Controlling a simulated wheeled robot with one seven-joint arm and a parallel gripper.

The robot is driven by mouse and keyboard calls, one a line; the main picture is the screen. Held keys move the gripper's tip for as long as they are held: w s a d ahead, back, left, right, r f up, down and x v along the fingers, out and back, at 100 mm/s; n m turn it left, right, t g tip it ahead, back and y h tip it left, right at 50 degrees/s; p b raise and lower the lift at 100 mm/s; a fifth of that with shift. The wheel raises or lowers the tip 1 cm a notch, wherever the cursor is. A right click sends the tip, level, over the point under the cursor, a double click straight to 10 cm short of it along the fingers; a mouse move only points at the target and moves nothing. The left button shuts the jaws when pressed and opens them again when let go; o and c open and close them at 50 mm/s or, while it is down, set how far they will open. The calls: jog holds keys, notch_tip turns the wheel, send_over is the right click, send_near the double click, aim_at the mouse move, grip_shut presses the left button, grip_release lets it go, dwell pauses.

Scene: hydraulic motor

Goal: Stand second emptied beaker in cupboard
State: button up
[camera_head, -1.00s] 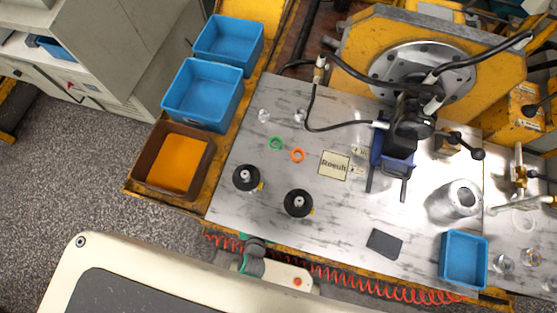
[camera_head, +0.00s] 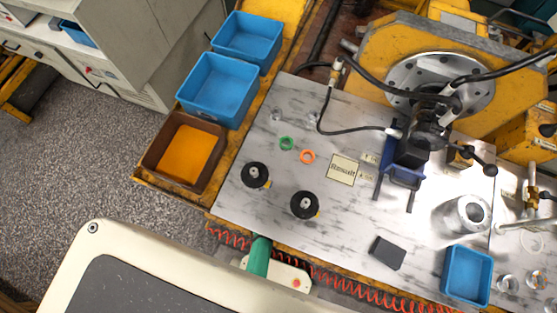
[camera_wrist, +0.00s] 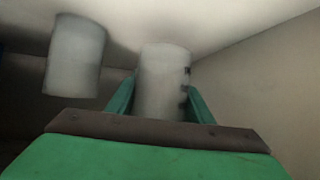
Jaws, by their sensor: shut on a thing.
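In the wrist view my gripper (camera_wrist: 158,100) is shut on a whitish cylindrical beaker (camera_wrist: 165,78), which sits between its green fingers. Dark marks show on the beaker's right side. A second pale beaker (camera_wrist: 74,56) is to the left, apart from the held one and slightly blurred. Pale surfaces enclose both, with a beige wall (camera_wrist: 262,75) on the right that looks like the inside of the cupboard. I cannot tell whether the held beaker touches a shelf. My gripper and the two beakers are not seen in the head view.
In the head view a marble-patterned table (camera_head: 260,215) holds black round parts, small rings, a metal cylinder (camera_head: 467,214) and a blue bin (camera_head: 467,275). Two blue bins (camera_head: 217,90) and a brown bin (camera_head: 160,150) line its left side. Open floor (camera_head: 70,150) is further left.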

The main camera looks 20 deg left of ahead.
jog(key=shift+f, duration=1.35)
jog(key=shift+f, duration=0.1)
jog(key=o, duration=1.1)
jog(key=shift+c, duration=0.2)
jog(key=shift+s+r, duration=0.2)
jog(key=v, duration=1.1)
jog(key=shift+s+r, duration=0.2)
jog(key=shift+s, duration=0.05)
